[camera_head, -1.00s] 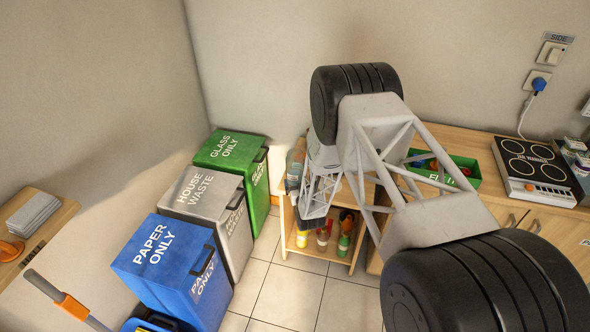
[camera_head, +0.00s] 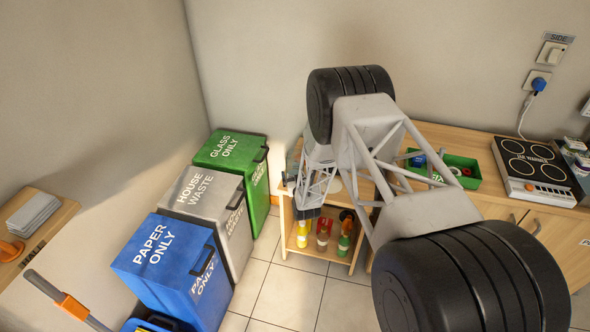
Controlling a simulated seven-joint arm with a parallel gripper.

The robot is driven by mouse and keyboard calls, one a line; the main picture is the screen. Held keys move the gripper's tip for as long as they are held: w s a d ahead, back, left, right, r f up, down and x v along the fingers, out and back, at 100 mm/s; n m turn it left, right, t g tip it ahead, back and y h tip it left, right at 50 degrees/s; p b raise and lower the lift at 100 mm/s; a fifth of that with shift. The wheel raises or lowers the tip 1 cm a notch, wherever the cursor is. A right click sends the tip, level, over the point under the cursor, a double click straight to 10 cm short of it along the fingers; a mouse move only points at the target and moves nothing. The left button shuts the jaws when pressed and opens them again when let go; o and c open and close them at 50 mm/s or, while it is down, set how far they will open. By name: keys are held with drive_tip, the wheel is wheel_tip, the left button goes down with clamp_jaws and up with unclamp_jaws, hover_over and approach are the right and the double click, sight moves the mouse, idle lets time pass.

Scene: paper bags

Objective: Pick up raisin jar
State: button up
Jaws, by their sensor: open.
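No jar can be picked out as the raisin jar in the head view. Several bottles stand on the lower shelf of a small wooden shelf unit (camera_head: 283,222): a yellow one (camera_head: 302,236), a red one (camera_head: 323,228) and a green one (camera_head: 345,240). My gripper (camera_head: 308,212) is at the end of my grey lattice arm, over the front of the shelf unit and just above the yellow bottle in the picture. Its fingers are small and dark; I see nothing held between them. My arm hides much of the unit's top.
Green (camera_head: 228,155), grey (camera_head: 200,195) and blue (camera_head: 155,255) bins stand left of the shelf unit. On the counter at right are a green tray (camera_head: 470,182) and a hot plate (camera_head: 540,170). Tiled floor (camera_head: 290,295) is clear in front.

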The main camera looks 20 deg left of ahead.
drive_tip(key=shift+x, duration=0.95)
drive_tip(key=shift+c, duration=0.2)
drive_tip(key=c, duration=1)
